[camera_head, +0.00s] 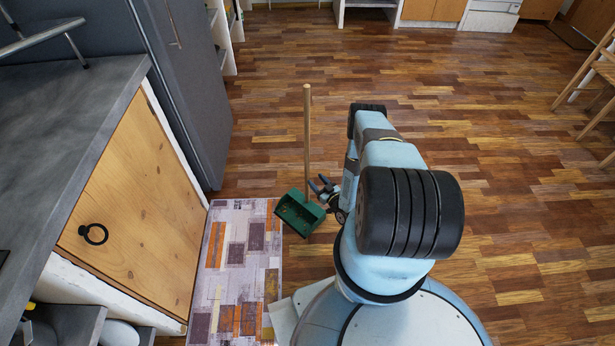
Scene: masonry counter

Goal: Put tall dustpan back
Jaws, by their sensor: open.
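The tall dustpan (300,213) has a green pan and a long upright wooden handle (307,135). It stands on the wooden floor, its pan at the corner of a patterned mat. My gripper (320,184) is low, just right of the handle and above the pan's right edge. Its dark fingers are open and point towards the handle. I cannot tell whether they touch it or reach around it. My arm hides part of the floor to the right of the dustpan.
The patterned mat (238,268) lies in front of a wooden cabinet door (145,205) under a grey counter (60,120). A tall grey fridge-like unit (190,85) stands behind it. Wooden chairs (597,85) are at the far right. The floor (430,90) behind is mostly clear.

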